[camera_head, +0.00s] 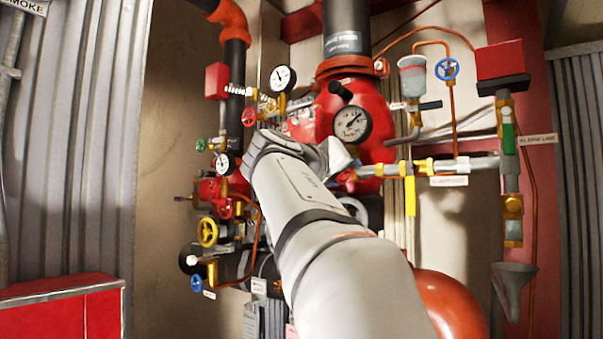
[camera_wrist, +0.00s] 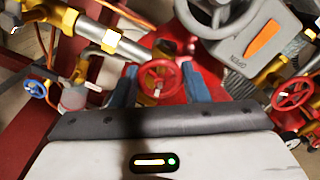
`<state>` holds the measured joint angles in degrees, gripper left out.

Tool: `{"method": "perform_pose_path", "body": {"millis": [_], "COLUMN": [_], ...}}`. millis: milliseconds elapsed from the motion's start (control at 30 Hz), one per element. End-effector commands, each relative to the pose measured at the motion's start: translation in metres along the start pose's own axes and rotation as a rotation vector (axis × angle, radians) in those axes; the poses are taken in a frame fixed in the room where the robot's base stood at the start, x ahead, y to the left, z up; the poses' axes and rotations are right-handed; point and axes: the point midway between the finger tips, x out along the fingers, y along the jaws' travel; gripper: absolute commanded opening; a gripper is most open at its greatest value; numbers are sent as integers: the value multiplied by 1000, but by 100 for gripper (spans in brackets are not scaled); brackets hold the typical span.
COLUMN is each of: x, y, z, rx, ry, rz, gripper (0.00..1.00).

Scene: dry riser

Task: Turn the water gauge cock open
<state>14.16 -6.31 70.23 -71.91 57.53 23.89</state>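A small red handwheel (camera_wrist: 160,80) shows between my fingertips in the wrist view. It looks like the red wheel (camera_head: 346,175) below the large white-faced gauge (camera_head: 352,123) in the head view. No readable label shows whether it is the water gauge cock. My gripper (camera_wrist: 160,75) is open, with one blue-grey finger on each side of the wheel and narrow gaps between. Whether the fingers reach to the wheel's depth is hard to tell. In the head view my wrist hides the fingertips and part of the red valve body (camera_head: 377,150).
A grey handwheel (camera_wrist: 215,15) and a grey block with an orange lever (camera_wrist: 262,38) lie close above right in the wrist view. Another red wheel (camera_wrist: 293,94) is at right. A silver pipe (camera_wrist: 115,38) crosses the upper left. A yellow lever (camera_head: 410,195) hangs right of my wrist.

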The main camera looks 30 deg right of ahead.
Motion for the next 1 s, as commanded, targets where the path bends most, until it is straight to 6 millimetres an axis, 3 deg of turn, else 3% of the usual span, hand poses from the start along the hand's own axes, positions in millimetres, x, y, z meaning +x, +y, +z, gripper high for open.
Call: {"method": "perform_pose_path", "body": {"millis": [233, 567, 1000], "x": [0, -5, -67], "y": [0, -1, -2], "z": [0, 0, 0], "rx": [1, 2, 2], "ry": [0, 0, 2], "rz": [0, -1, -4], "gripper": [62, 63, 63]}}
